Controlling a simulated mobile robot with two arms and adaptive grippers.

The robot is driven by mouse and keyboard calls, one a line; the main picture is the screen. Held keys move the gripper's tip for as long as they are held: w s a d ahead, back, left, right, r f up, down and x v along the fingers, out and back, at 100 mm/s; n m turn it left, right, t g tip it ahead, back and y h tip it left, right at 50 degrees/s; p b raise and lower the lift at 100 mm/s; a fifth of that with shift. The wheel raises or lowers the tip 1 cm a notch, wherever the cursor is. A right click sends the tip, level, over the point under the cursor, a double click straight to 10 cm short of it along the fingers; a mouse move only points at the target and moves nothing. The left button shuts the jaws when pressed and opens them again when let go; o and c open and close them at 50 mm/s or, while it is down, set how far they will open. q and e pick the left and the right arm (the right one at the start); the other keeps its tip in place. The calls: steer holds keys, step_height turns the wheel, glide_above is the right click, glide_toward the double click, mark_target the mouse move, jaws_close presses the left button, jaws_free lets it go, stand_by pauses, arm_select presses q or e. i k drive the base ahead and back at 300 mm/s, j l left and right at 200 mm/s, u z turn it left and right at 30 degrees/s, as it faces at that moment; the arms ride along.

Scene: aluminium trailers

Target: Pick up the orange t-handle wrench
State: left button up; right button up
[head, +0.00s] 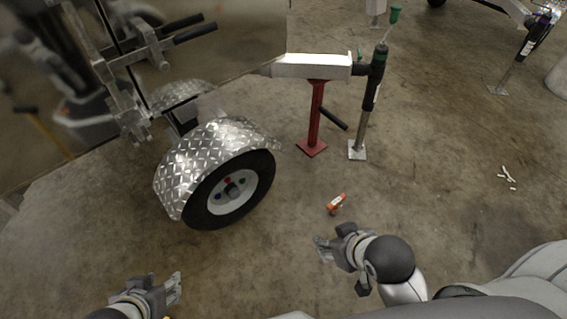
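A small orange object with a pale patch, which I take for the orange t-handle wrench (337,203), lies on the concrete floor right of the trailer wheel. It is too small to make out its T shape. My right gripper (329,240) is just below it in the picture, apart from it, and looks open and empty. My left gripper (166,279) is at the bottom left, far from the wrench, and also looks open and empty.
A trailer wheel (232,190) under a diamond-plate fender (206,149) stands at the left. A red stand (314,117) and a trailer jack (369,97) rise beyond the wrench. White pieces (507,176) lie at the right. Floor around the wrench is clear.

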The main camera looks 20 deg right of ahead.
mark_target(333, 207)
steer(key=z, duration=1.05)
